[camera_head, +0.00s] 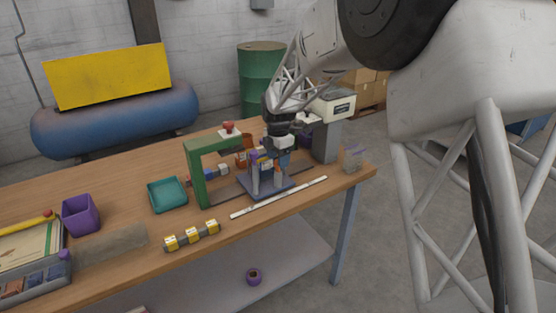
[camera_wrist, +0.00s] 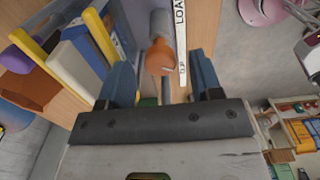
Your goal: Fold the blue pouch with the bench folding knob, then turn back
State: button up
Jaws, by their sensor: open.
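My gripper (camera_wrist: 160,72) is open, its two blue fingers apart. A rounded orange-brown knob (camera_wrist: 161,56) on a grey shaft shows in the gap between the fingers in the wrist view. Whether a finger touches it I cannot tell. A blue-and-white upright item (camera_wrist: 78,62) stands between yellow bars left of the knob; it may be the blue pouch, but its shape is partly cut off. In the head view my gripper (camera_head: 279,143) is over the sack fixture (camera_head: 266,190) and hides part of it; the knob cannot be made out there.
A green frame (camera_head: 197,178) with a red button (camera_head: 228,127) stands left of the fixture. A teal tray (camera_head: 167,195), purple cup (camera_head: 81,215) and yellow blocks (camera_head: 192,235) lie further left and in front. A grey machine (camera_head: 327,138) stands behind right.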

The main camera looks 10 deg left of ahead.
jog(key=shift+r, duration=3.35)
jog(key=m, duration=2.2)
jog(key=shift+f, duration=0.1)
jog(key=shift+f, duration=3.8)
